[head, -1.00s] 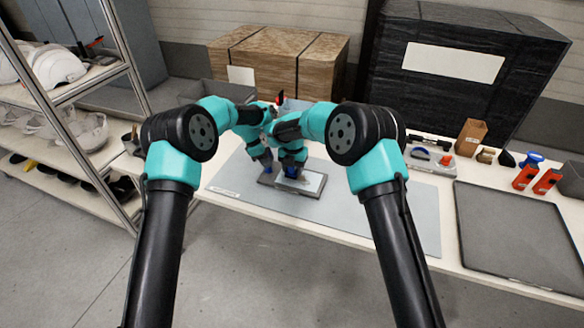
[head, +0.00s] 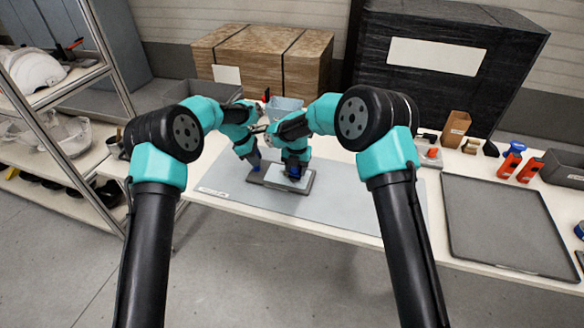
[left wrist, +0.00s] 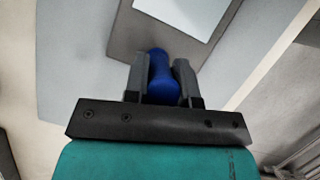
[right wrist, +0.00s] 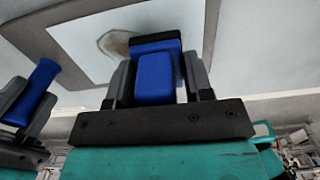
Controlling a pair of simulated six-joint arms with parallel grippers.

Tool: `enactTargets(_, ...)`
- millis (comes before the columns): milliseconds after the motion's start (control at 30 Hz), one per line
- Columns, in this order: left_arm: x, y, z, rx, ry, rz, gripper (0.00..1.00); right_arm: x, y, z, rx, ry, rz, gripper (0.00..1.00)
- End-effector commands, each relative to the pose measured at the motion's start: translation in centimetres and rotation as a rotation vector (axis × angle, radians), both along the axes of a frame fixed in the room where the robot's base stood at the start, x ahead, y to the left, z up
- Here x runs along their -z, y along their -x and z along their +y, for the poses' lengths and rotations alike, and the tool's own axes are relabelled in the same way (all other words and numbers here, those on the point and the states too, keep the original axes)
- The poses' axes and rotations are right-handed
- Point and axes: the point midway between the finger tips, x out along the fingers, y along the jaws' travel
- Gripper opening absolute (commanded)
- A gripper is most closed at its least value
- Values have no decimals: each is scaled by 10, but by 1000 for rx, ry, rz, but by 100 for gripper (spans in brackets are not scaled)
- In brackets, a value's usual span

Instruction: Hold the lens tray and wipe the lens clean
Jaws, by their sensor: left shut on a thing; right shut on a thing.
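The dark lens tray (head: 306,189) lies flat on the grey mat. It holds a pale rectangular lens (head: 278,176); the lens also shows in the left wrist view (left wrist: 185,10). My left gripper (head: 253,162) is shut on the blue handle (left wrist: 162,80) at the tray's left end. My right gripper (head: 296,166) is shut on a blue wiper (right wrist: 155,75) with a dark edge, over the lens. A brownish smudge (right wrist: 115,42) shows on the lens beside the wiper in the right wrist view. Whether the wiper touches the lens is hidden.
A large dark tray (head: 505,225) lies on the bench at the right. Red-orange bottles (head: 508,166), a brown holder (head: 455,128) and a grey bin (head: 566,168) stand behind it. A light blue container (head: 284,106) stands behind my grippers. A shelf rack (head: 45,130) is at the left.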

Motion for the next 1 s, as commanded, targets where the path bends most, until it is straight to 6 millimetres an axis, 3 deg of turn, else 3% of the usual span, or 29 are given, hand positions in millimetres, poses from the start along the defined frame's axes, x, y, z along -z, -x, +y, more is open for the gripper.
enactTargets(1000,1,0,1,-1,-1,0,0,8,2,-5,0,0,0,28)
